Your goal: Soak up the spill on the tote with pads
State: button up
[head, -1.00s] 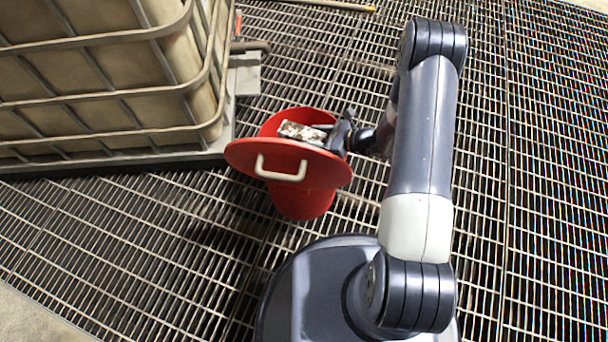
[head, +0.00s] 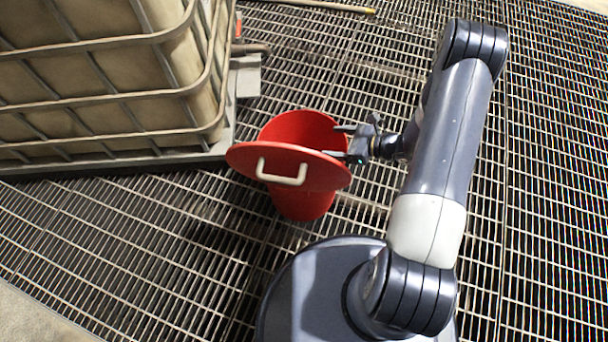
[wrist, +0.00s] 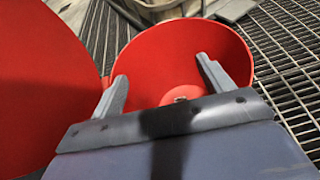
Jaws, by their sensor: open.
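The red bucket (head: 303,203) stands open on the grating. Its red lid (head: 325,174), with a white handle, is tilted up at the near side of the mouth. My gripper (head: 338,142) is open and empty at the bucket's right rim, fingers pointing over the mouth. In the wrist view, the open fingers (wrist: 162,69) frame the inside of the bucket (wrist: 225,37), with the lid (wrist: 40,85) at left. A small pale patch shows low inside, mostly hidden by my gripper; I cannot tell what it is. The caged tote (head: 100,75) stands at upper left. No spill is clearly visible.
The tote's pallet edge (head: 190,160) lies close to the bucket's left. A long pole (head: 320,6) lies on the floor at the far side. The metal grating (head: 545,200) to the right is clear.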

jog(key=v, duration=0.3)
jog(key=shift+s+d+r, duration=0.1)
jog(key=shift+s+d, duration=0.1)
jog(key=shift+d, duration=0.1)
jog(key=shift+a, duration=0.1)
jog(key=b+x, duration=0.2)
jog(key=x, duration=0.9)
jog(key=r+p, duration=0.1)
jog(key=r, duration=0.1)
jog(key=r+p, duration=0.1)
jog(key=r, duration=0.1)
jog(key=shift+d+r+p, duration=0.2)
jog(key=shift+r+p, duration=0.1)
jog(key=shift+r, duration=0.05)
